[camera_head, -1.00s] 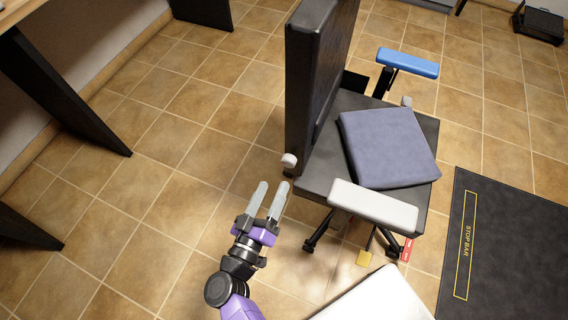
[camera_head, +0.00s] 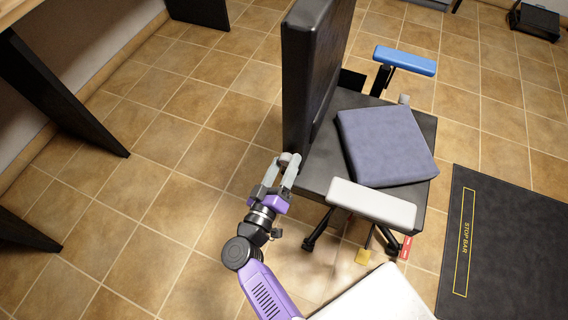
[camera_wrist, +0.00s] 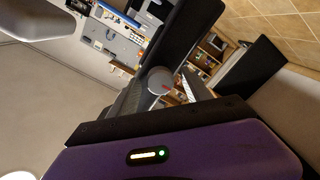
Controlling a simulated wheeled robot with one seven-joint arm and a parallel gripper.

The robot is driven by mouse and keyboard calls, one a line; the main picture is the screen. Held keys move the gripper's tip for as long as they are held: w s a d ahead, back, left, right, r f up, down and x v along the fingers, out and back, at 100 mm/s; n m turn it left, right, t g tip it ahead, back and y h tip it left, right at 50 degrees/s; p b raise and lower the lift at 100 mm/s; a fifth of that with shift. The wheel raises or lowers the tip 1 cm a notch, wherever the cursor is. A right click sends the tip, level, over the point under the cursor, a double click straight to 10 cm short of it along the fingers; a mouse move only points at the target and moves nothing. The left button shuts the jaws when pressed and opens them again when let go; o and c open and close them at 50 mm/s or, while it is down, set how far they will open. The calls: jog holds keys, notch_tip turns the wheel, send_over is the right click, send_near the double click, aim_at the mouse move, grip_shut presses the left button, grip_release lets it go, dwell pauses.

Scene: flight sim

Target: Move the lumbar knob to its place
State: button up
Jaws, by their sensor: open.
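The lumbar knob (camera_head: 286,157), a small light-grey round piece, is on the near side of the chair (camera_head: 318,175), low by the black backrest (camera_head: 312,75). In the wrist view the knob (camera_wrist: 160,79) shows as a grey disc with a small red mark. My gripper (camera_head: 282,169) is open, with its grey fingertips at the knob. In the wrist view the knob lies between the two fingers; whether they touch it I cannot tell.
A blue-grey cushion (camera_head: 387,145) lies on the seat. The chair has a white near armrest (camera_head: 372,203) and a blue far armrest (camera_head: 405,60). Another small grey knob (camera_head: 404,99) is at the seat's far side. A dark mat (camera_head: 510,240) lies right; tiled floor is clear left.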

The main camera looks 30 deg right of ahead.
grip_shut()
dwell(0.3)
